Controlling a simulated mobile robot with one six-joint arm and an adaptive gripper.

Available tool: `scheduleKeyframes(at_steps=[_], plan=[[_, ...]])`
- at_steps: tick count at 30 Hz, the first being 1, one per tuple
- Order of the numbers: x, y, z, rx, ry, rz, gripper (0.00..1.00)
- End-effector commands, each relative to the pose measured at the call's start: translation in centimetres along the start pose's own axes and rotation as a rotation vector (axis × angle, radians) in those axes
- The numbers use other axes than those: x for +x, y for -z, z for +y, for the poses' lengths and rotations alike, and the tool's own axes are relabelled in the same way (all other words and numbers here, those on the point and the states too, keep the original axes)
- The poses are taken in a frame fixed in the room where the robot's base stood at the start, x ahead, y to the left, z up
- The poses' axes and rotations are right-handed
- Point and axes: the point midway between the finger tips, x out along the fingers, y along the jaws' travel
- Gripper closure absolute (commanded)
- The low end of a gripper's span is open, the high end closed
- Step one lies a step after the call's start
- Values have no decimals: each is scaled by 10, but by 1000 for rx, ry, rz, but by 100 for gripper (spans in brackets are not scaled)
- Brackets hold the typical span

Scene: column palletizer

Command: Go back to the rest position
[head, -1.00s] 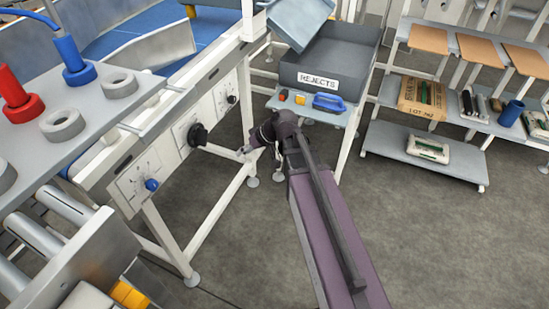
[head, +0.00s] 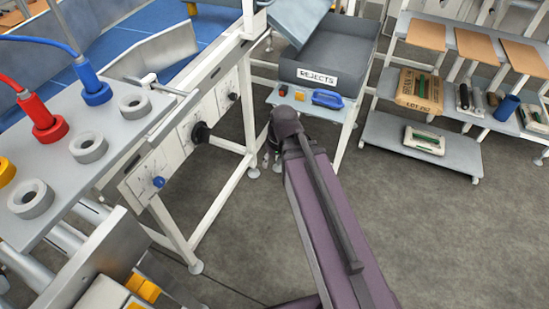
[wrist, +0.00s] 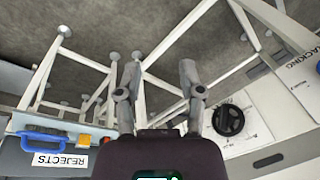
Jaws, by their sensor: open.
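My gripper (wrist: 158,78) shows in the wrist view with its two fingers spread apart and nothing between them. Beyond the fingers are white frame legs and grey floor. In the head view my purple arm reaches forward over the floor, and its end is near the gap between the white machine frame and the rejects stand. The gripper's fingers are mostly hidden there behind the arm's end. The black knob (wrist: 228,120) on the machine panel is to the right of the fingers in the wrist view, apart from them.
The grey REJECTS bin (head: 325,60) stands on a small table with a blue-handled item (head: 327,99). A shelf rack (head: 385,145) is at the right. A panel with knobs (head: 200,132) and a table with ring-shaped parts (head: 88,147) are at the left. Floor at lower right is clear.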

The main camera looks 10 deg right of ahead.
Motion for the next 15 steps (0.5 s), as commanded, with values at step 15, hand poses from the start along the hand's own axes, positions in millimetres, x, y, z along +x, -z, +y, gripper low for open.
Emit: scheduleKeyframes(at_steps=[15], plan=[[-4,-6,4,27,-33,-17,50]])
